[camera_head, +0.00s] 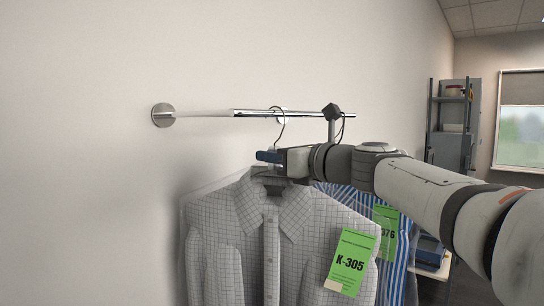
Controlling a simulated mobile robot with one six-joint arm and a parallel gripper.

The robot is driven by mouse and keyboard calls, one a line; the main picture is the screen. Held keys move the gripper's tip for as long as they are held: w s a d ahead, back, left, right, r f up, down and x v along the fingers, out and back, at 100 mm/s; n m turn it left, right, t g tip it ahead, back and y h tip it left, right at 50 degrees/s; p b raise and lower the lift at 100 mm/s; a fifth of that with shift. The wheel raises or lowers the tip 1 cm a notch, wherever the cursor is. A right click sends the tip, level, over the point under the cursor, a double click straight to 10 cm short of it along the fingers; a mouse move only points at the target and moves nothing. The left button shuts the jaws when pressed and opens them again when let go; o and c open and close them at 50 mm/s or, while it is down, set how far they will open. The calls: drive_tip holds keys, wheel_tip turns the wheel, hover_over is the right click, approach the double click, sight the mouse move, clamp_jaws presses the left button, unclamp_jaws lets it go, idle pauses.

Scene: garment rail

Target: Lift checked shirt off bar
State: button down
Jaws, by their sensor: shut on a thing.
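The grey checked shirt (225,225) hangs in a clear cover at the centre of the head view, with a green K-305 tag (351,262) on its front. Its wire hook (281,122) reaches up to the chrome bar (250,112); I cannot tell whether it bears on the bar. My gripper (271,157) is at the hanger's neck, just above the collar, and is shut on it. The fingertips show as a blue-dark piece left of the hook. The grip itself is partly hidden by the gripper body.
A blue-striped shirt (401,261) with a green tag hangs close behind at the right, partly covered by the checked shirt and my arm. The wall mount (163,115) holds the bar's left end. Shelving (452,125) stands at the back right. Left of the shirt is clear wall.

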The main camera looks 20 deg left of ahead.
sight(278, 140)
drive_tip(key=shift+s+r+p, duration=0.1)
drive_tip(key=shift+r+p, duration=1.25)
drive_tip(key=shift+r, duration=0.25)
drive_tip(key=b+v, duration=0.1)
drive_tip(key=v, duration=0.6)
drive_tip(key=shift+d, duration=0.1)
idle(0.3)
drive_tip(key=p+v, duration=0.3)
drive_tip(key=v, duration=3.1)
drive_tip(key=shift+s+d+f, duration=0.15)
drive_tip(key=shift+s+d, duration=0.1)
drive_tip(key=shift+d, duration=0.1)
